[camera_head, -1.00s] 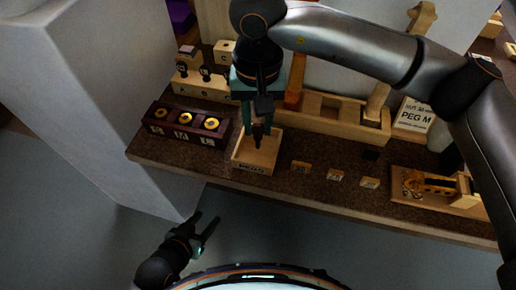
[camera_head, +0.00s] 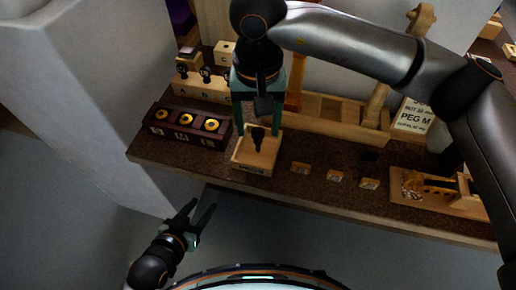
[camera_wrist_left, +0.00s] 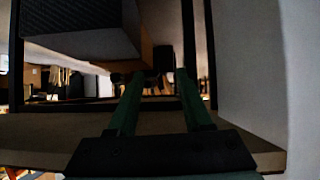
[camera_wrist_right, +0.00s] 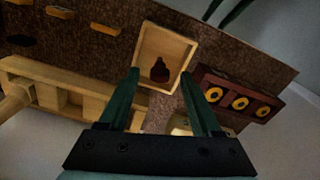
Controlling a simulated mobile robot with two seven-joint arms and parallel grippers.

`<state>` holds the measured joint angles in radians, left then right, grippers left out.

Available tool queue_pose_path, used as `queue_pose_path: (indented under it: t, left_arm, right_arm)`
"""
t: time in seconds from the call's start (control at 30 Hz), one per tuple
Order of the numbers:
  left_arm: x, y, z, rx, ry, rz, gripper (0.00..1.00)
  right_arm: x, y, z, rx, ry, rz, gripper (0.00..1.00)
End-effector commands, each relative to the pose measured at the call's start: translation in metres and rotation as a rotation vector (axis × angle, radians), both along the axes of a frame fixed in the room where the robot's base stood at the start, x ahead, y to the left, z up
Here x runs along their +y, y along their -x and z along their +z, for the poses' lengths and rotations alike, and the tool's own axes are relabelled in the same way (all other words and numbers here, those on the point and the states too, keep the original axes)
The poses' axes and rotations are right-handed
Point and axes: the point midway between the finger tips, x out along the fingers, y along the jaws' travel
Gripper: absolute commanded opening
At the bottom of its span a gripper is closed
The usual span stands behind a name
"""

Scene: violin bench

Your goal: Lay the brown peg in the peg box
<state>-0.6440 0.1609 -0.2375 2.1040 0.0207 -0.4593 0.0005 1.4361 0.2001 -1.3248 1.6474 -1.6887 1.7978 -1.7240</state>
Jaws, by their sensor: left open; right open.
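The brown peg (camera_head: 258,137) is dark and lies inside the peg box (camera_head: 238,160), a small open wooden tray near the bench's front edge. In the right wrist view the peg (camera_wrist_right: 160,70) rests on the floor of the box (camera_wrist_right: 145,48), close to one end wall. My right gripper (camera_head: 257,130) is open above the box, its fingers apart on either side of the peg and not holding it. My left gripper (camera_head: 200,216) is open and empty, in front of and below the bench edge; its fingers (camera_wrist_left: 155,82) show apart in the left wrist view.
A dark rack with several gold rings (camera_head: 187,138) stands left of the box. Behind are a lettered block row (camera_head: 203,88) and a long wooden tray (camera_head: 335,122). Small labelled tiles (camera_head: 335,176) and a violin-scroll holder (camera_head: 440,190) lie right. Bare bench shows between them.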

Motion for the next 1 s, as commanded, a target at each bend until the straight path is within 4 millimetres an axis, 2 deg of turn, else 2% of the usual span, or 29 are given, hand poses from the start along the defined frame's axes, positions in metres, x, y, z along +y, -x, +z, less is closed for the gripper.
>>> queue_pose_path:
  t: [0.17,0.2,0.43,0.6,0.8,1.0]
  left_arm:
    - [0.005,-0.02,0.044,-0.151,-0.007,-0.001,0.5]
    - [0.005,-0.015,0.036,-0.113,-0.007,0.0,0.5]
    - [0.003,0.015,-0.005,0.083,-0.007,0.007,0.5]
    - [0.001,0.029,-0.018,0.159,-0.005,0.007,0.5]
    - [0.001,0.027,-0.015,0.155,-0.004,0.006,0.5]
    - [0.001,0.027,-0.015,0.153,-0.004,0.006,0.5]
  right_arm:
    - [0.0,0.0,0.0,0.0,0.0,0.0,0.65]
    - [0.001,-0.001,0.014,-0.005,-0.002,0.0,0.65]
    - [0.0,-0.001,0.072,-0.004,-0.001,-0.001,0.65]
    - [0.0,0.0,0.104,-0.003,-0.001,0.0,0.65]
    - [0.0,0.0,0.122,-0.001,0.0,0.0,0.65]
    - [0.0,0.0,0.125,0.001,0.0,0.0,0.65]
